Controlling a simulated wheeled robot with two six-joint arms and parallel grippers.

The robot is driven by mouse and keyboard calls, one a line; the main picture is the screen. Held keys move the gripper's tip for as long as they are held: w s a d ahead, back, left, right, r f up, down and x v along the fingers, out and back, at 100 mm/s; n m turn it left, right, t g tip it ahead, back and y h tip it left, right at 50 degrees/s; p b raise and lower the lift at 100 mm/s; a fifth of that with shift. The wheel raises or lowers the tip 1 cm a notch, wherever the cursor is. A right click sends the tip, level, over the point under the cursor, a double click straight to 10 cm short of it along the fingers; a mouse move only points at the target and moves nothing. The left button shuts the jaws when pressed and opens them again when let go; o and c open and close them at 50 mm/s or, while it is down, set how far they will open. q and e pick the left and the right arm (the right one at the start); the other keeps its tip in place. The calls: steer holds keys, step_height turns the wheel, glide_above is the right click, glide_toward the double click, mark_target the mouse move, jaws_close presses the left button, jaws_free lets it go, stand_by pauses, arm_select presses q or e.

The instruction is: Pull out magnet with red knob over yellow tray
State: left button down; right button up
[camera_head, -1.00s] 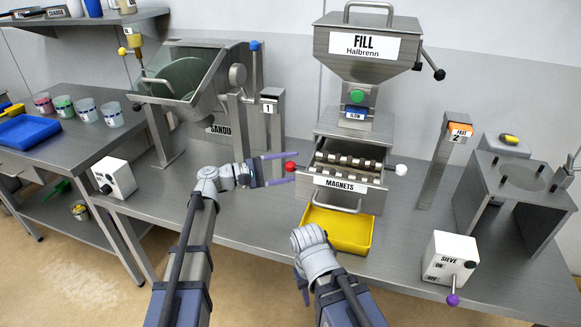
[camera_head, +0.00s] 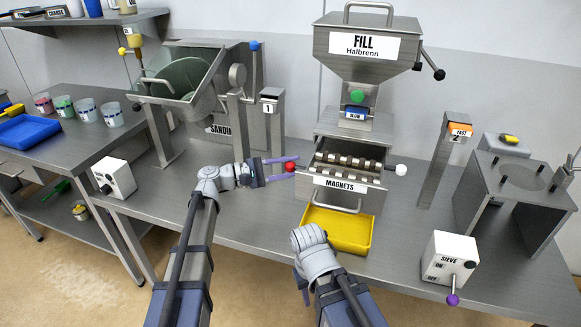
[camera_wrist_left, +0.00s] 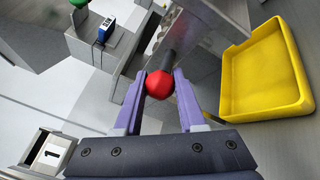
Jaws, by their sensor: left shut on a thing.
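The red knob (camera_head: 290,167) is on the left side of the magnet drawer (camera_head: 340,184), which is labelled MAGNETS and stands open under the hopper. My left gripper (camera_head: 280,168) is at the red knob, coming from the left. In the left wrist view the red knob (camera_wrist_left: 160,85) sits between the two purple fingers, on the end of a dark rod, and the gripper is shut on it. The yellow tray (camera_head: 363,234) stands below the drawer front; it also shows in the left wrist view (camera_wrist_left: 232,104). My right arm is at the bottom centre, its fingertips not visible.
A white knob (camera_head: 401,170) is on the drawer's right side. The FILL hopper (camera_head: 366,62) stands above. Post 1 (camera_head: 271,135) is behind my left gripper. The sieve switch box (camera_head: 449,258) is at the right front. The bench left of the yellow tray is clear.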

stand_by(0.9)
arm_select(q)
steer(key=w+a, duration=0.2)
steer(key=a, duration=0.5)
steer(key=shift+w+a, duration=0.2)
steer(key=shift+a, duration=0.1)
steer(key=c, duration=0.5)
jaws_free()
steer(key=v, duration=0.7)
steer(key=shift+a, duration=0.4)
steer(key=shift+s, duration=0.15)
